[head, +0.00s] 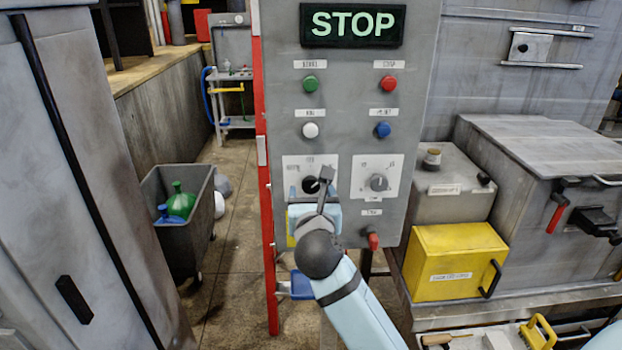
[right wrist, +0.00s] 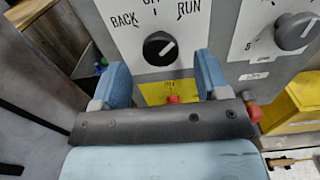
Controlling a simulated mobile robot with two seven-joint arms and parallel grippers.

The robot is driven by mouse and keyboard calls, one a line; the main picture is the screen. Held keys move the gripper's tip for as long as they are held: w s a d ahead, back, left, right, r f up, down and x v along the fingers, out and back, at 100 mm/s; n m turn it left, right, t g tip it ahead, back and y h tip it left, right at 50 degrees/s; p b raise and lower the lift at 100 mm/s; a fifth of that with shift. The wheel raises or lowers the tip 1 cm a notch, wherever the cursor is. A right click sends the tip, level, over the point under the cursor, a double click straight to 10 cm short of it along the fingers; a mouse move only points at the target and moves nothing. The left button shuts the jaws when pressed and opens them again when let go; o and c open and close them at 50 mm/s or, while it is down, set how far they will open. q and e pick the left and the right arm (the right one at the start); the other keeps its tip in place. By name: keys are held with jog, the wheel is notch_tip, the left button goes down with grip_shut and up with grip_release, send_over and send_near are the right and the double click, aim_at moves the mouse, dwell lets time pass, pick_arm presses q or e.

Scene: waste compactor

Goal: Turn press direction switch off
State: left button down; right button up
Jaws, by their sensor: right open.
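The press direction switch is a black rotary knob (head: 311,185) on a white plate in the lower left of the grey control panel (head: 340,145). In the right wrist view the knob (right wrist: 160,48) sits below the words BACK and RUN, and its white mark slants up to the right, toward RUN. My right gripper (head: 314,202) is in front of the plate, just below the knob. In the right wrist view its two blue fingers (right wrist: 161,78) are apart, with nothing between them, and the knob lies ahead of the gap. My left gripper is not in view.
A second rotary switch (head: 379,183) is just right of this one. A red button (head: 373,241) is below it. Green, red, white and blue buttons and a STOP sign (head: 352,25) are above. A yellow box (head: 455,262) stands to the right, a grey bin (head: 180,235) to the left.

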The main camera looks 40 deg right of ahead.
aim_at(311, 185)
jog(key=x, duration=0.5)
jog(key=shift+s+p, duration=0.1)
jog(key=shift+p, duration=0.25)
jog(key=c, duration=0.9)
